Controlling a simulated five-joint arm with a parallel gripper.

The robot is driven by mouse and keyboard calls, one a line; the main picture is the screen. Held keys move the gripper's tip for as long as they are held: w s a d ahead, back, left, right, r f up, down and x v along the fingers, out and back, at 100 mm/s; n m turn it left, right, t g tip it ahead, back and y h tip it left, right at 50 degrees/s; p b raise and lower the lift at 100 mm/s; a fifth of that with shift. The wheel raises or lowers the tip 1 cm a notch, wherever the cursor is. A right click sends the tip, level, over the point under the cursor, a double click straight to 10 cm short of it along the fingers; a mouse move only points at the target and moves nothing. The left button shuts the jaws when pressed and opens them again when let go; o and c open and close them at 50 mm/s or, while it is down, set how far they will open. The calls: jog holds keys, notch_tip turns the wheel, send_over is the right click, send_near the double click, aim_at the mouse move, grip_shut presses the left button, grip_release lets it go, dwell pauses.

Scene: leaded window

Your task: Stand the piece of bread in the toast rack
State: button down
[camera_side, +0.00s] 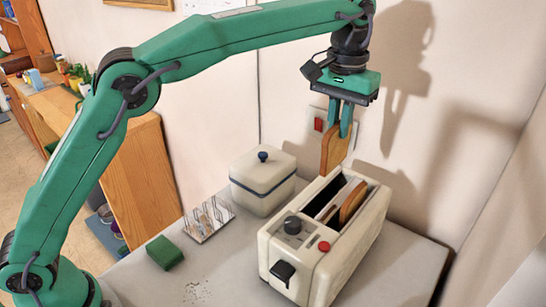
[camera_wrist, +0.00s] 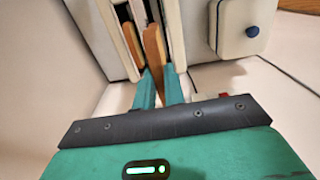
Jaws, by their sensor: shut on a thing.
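My gripper (camera_side: 346,132) points down above the far end of the cream toaster (camera_side: 345,247). It is shut on a brown piece of bread (camera_side: 334,151), which hangs upright below the fingers. The held bread (camera_wrist: 154,48) also shows in the wrist view, between the fingertips (camera_wrist: 160,82). Its lower edge is close to the toaster's top; I cannot tell whether it is fully clear. A second slice (camera_side: 352,203) stands in the toaster's right slot; the left slot looks dark and empty. The wire toast rack (camera_side: 208,219) stands to the left on the counter, with no bread in it.
A cream lidded box (camera_side: 262,182) with a dark blue knob stands between the rack and the toaster. A green sponge (camera_side: 164,252) lies in front of the rack, with crumbs (camera_side: 198,292) nearby. The wall is close behind the toaster.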

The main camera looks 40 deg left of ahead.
jog(key=shift+r, duration=0.55)
jog(key=shift+a+r, duration=0.2)
jog(key=s+a+n, duration=0.5)
jog(key=a+n, duration=0.4)
jog(key=a, duration=0.4)
jog(key=s+a+n, duration=0.6)
jog(key=a+n, duration=0.3)
jog(key=a, duration=0.3)
notch_tip(320, 180, down, 16)
jog(key=shift+a+f, duration=0.15)
jog(key=shift+a, duration=0.2)
jog(key=shift+w+f, duration=0.1)
jog(key=shift+f, duration=0.2)
notch_tip(320, 180, down, 7)
